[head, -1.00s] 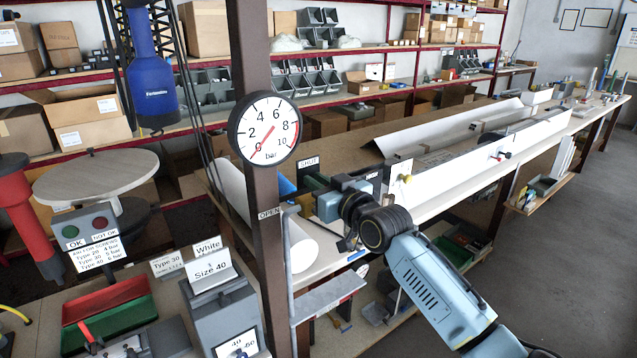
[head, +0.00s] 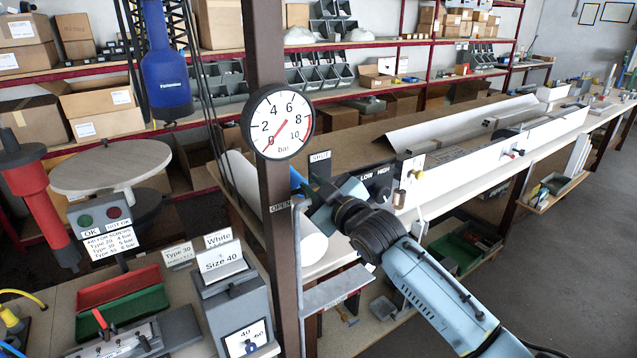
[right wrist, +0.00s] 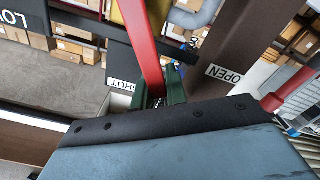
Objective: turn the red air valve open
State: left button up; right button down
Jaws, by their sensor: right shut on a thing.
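The red air valve's lever (right wrist: 144,45) shows in the right wrist view as a red bar running down between the dark green fingers of my right gripper (right wrist: 160,88). The gripper is shut on it. The SHUT label (right wrist: 122,85) is left of the fingers and the OPEN label (right wrist: 225,75) is to their right. In the head view my right gripper (head: 316,200) is beside the brown post (head: 277,235), and the lever is hidden there. The round gauge (head: 278,122) on the post has its red needle at 0. My left gripper is not in view.
A blue tool (head: 163,75) hangs at the upper left. A small shelf (head: 337,290) juts from the post below my gripper. A grey box (head: 235,310) and a red and green tray (head: 122,300) stand at the front left. The long bench (head: 370,140) extends behind.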

jog(key=shift+s+a+f+n, duration=0.1)
jog(key=shift+a+f+n, duration=0.1)
jog(key=shift+n, duration=0.2)
jog(key=c, duration=1.4)
grip_release()
jog(key=shift+s+d, duration=0.1)
jog(key=shift+d, duration=0.05)
jog(key=b+v, duration=0.2)
jog(key=v, duration=1.1)
jog(key=shift+s, duration=0.1)
jog(key=shift+c, duration=0.5)
